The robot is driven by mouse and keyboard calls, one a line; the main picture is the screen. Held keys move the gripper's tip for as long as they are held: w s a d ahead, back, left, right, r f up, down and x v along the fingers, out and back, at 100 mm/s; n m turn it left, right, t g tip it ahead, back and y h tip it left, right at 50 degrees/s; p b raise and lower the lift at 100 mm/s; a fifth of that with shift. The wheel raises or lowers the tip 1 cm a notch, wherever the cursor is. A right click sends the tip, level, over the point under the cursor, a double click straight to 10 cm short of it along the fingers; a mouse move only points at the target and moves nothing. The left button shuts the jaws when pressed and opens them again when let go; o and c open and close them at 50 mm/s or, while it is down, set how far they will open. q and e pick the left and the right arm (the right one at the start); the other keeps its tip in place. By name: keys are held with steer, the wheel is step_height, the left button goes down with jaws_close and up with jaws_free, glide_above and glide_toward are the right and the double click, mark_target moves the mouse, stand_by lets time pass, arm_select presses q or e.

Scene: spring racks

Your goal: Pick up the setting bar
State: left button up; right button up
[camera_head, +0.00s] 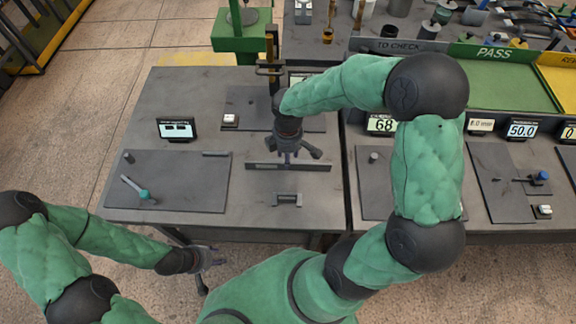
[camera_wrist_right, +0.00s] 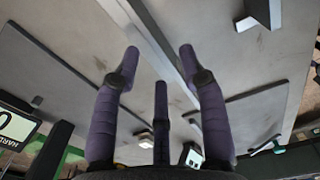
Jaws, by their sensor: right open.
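A long, flat, dark bar (camera_head: 262,165), which looks like the setting bar, lies across the middle of the grey table. My right gripper (camera_head: 290,154) is above it and hides part of its middle. In the right wrist view the bar (camera_wrist_right: 158,40) runs as a long strip past the fingertips. My right gripper (camera_wrist_right: 160,58) is open there, fingers apart, with nothing between them. I cannot tell whether the fingers touch the bar. My left gripper (camera_head: 212,264) is low, in front of the table's front edge, with its fingers spread and empty.
A small grey bracket (camera_head: 288,199) stands in front of the bar. A dark plate (camera_head: 190,185) with a teal-tipped rod (camera_head: 143,194) is at left. A small display (camera_head: 176,128) stands behind it. A second bench with displays (camera_head: 522,130) is at right.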

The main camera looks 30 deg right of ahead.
step_height(320, 180, down, 5)
steer(key=shift+w+d+f+b, duration=0.1)
steer(key=shift+w+d+b, duration=0.05)
steer(key=shift+b, duration=0.7)
jaws_close()
